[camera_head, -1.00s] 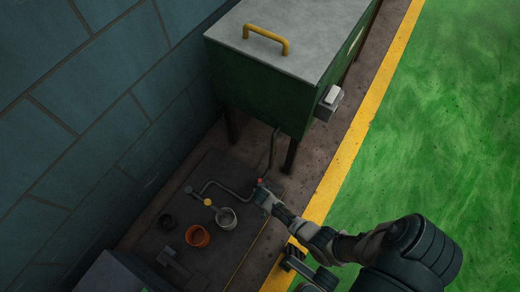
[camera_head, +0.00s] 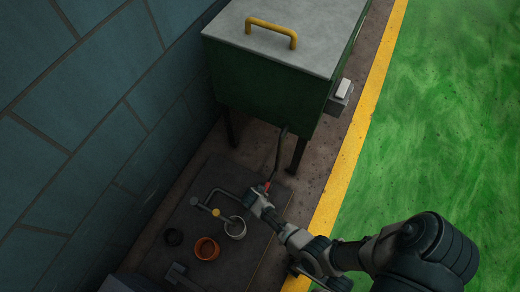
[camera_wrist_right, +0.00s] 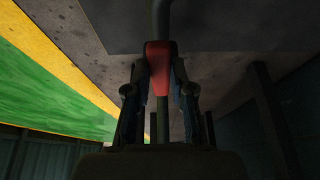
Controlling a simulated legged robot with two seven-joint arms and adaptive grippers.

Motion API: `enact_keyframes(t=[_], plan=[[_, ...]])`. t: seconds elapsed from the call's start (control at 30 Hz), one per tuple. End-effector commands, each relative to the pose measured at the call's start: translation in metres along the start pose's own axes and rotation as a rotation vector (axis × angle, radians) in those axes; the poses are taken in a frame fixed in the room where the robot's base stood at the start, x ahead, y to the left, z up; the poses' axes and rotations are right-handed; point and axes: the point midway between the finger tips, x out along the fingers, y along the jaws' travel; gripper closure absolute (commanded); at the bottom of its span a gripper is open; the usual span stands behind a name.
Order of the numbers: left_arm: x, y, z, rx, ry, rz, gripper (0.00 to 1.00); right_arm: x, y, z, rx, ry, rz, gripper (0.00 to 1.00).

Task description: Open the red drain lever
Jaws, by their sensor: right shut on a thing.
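The red drain lever (camera_head: 267,185) is on the pipe below the green tank (camera_head: 265,100). Only a short red strip of it shows in the head view. In the right wrist view the red lever (camera_wrist_right: 160,62) stands between the two fingers of my right gripper (camera_wrist_right: 160,75), which press on its sides. My right gripper (camera_head: 257,196) is shut on the lever; my right arm reaches in from the lower right. The far part of the lever's mount is partly hidden. My left gripper is not in view.
A tiled wall (camera_head: 70,130) closes the left. Open green floor (camera_head: 440,110) lies to the right.

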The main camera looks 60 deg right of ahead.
Motion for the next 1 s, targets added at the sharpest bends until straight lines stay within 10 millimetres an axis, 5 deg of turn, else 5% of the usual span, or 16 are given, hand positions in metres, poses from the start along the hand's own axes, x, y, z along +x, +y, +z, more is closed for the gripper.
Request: enact_keyframes(t=[0.47, 0.5, 0.6, 1.0], plan=[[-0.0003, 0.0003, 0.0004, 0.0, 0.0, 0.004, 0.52, 0.0001, -0.0008, 0.0015, 0.019, -0.005, 0.003, 1.0], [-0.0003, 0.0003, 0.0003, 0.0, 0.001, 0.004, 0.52, 0.0001, -0.0009, 0.0015, 0.019, -0.005, 0.003, 0.75], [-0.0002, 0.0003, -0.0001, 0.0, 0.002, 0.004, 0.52, 0.0, -0.0009, 0.0012, 0.017, -0.004, 0.003, 0.52], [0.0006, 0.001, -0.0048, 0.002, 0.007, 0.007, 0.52, -0.0062, -0.0011, 0.0006, 0.016, -0.002, 0.002, 0.52]])
